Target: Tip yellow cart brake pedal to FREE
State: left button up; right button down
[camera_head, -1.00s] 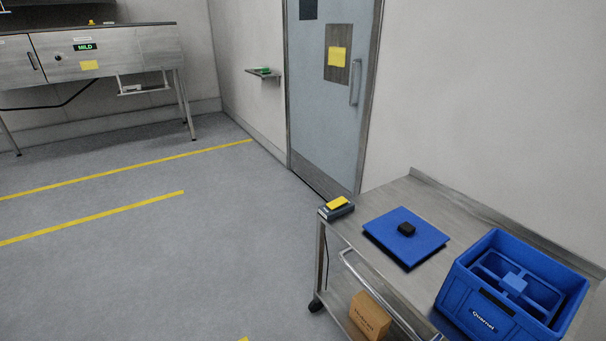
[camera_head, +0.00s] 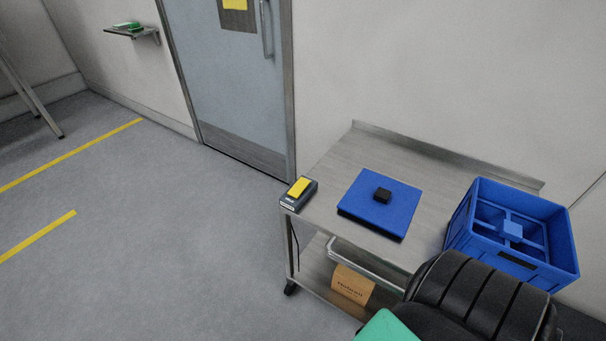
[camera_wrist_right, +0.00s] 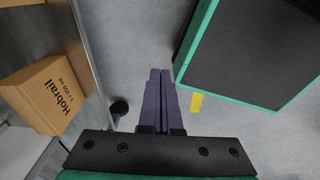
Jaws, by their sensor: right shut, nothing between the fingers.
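The yellow rocker pedal (camera_head: 299,187) sits on a dark grey housing (camera_head: 304,199) at the near left corner of the steel cart top (camera_head: 330,160). Its pad looks slightly tilted, but any FREE marking is too small to read. My right gripper (camera_wrist_right: 159,72) shows in the right wrist view, with purple fingers together and nothing between them. It points down beside the cart, over the floor, apart from the pedal, which is not in that view. In the head view my right arm covers the near right part of the cart; its fingers are hidden. My left gripper is not in view.
A blue board (camera_head: 390,210) with a black block (camera_head: 382,195) and a blue crate (camera_head: 463,224) stand on the cart. A handle rail (camera_head: 362,265) runs along its front. A cardboard box (camera_head: 352,286) is on the lower shelf. The floor left of the cart is clear.

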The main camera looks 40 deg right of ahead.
jog(key=w+d+r+n+t+y+p, duration=0.15)
jog(key=w+r+t, duration=0.25)
jog(key=w+r, duration=2.25)
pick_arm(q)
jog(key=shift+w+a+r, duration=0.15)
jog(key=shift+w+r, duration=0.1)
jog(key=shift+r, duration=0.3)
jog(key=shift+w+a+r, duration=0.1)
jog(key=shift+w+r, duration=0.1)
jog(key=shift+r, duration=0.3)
pick_arm(e)
jog(key=w+d+r+t, duration=0.2)
jog(key=w+d+r, duration=0.4)
jog(key=r, duration=0.5)
jog(key=w+d+r+t, duration=0.2)
jog(key=w+d+r, duration=0.3)
jog(key=d+r, duration=0.6)
jog(key=shift+w+d+r, duration=0.2)
jog(key=shift+w+r, duration=0.2)
jog(key=shift+r, duration=0.05)
jog(key=shift+f, duration=0.1)
